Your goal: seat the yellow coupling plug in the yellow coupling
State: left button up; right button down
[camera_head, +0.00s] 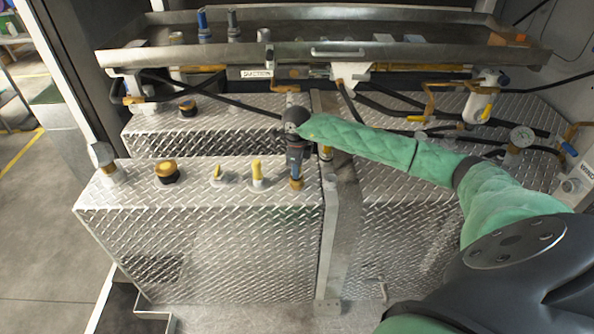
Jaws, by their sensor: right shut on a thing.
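My right gripper (295,172) points down over the right end of the near tank's diamond-plate top. It is shut on a small yellow-brown piece (296,184), which looks like the yellow coupling plug. Most of this piece is hidden by the fingers, and I cannot tell whether it touches the plate. To its left, an upright yellow fitting on a grey base (257,172) stands on the tank top, apart from the gripper. A smaller fitting with a yellow tip (217,173) stands further left. I cannot tell for sure which is the yellow coupling. My left gripper is out of view.
A black and amber cap (167,171) and a round gauge (102,155) stand at the tank's left. A steel tray (330,56) overhangs the back. Hoses and reel fittings crowd the back right, with another gauge (522,136). The tank top's front strip is clear.

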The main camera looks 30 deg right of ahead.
jog(key=shift+f, duration=0.45)
jog(key=c, duration=1.1)
grip_release()
jog(key=shift+c, duration=0.2)
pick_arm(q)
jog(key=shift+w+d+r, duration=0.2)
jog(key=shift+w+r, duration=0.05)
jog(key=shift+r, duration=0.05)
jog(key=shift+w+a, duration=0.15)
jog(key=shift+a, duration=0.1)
